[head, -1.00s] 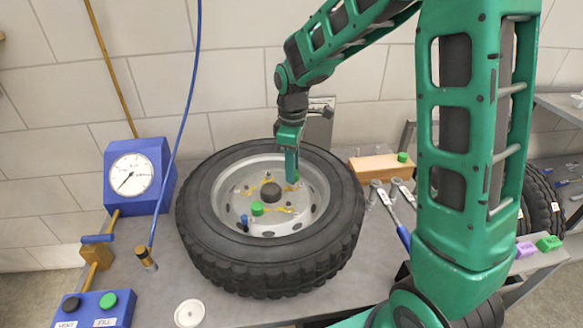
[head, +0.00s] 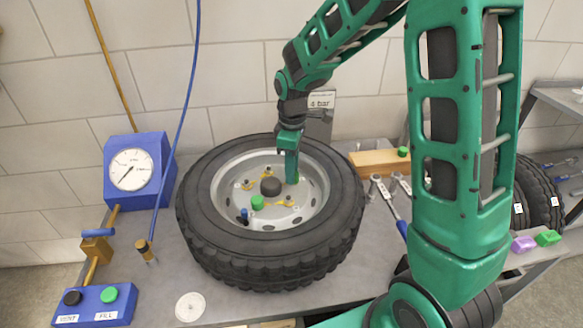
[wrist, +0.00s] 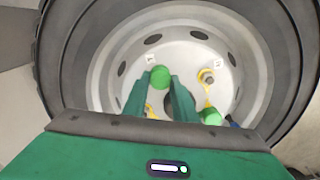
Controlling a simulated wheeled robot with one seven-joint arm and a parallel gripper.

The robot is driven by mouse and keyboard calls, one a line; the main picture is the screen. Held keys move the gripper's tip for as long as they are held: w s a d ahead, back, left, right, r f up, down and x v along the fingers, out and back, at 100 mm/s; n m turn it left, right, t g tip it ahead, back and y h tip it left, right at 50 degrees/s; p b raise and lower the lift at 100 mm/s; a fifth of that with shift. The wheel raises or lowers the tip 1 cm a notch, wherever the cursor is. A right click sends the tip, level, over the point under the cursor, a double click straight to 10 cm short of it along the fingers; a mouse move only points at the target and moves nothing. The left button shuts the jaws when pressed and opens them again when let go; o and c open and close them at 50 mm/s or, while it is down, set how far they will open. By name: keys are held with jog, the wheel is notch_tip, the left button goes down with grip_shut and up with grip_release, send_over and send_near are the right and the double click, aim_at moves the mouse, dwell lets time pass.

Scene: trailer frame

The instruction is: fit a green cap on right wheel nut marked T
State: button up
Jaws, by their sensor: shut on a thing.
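My gripper (head: 292,180) points down into the wheel rim, right of the dark hub (head: 270,186). In the wrist view its fingers (wrist: 166,80) are shut on a green cap (wrist: 156,77) at their tips. The held cap is low, close to the wheel face; whether it touches a nut is hidden. Another green cap (head: 257,202) sits at the near part of the wheel, also in the wrist view (wrist: 210,117). A bare nut with a yellow pointer (wrist: 207,77) shows beside a small white label (wrist: 220,60). Label letters are too small to read.
The black tyre (head: 205,240) lies flat on the grey bench. A blue gauge (head: 136,170) and hose stand left. A wooden block (head: 375,164) with a green cap (head: 402,152) and several wrenches (head: 393,205) lie right. A white disc (head: 190,306) lies in front.

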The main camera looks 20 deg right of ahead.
jog(key=o, duration=1.6)
jog(key=shift+c, duration=0.2)
jog(key=shift+r, duration=3.95)
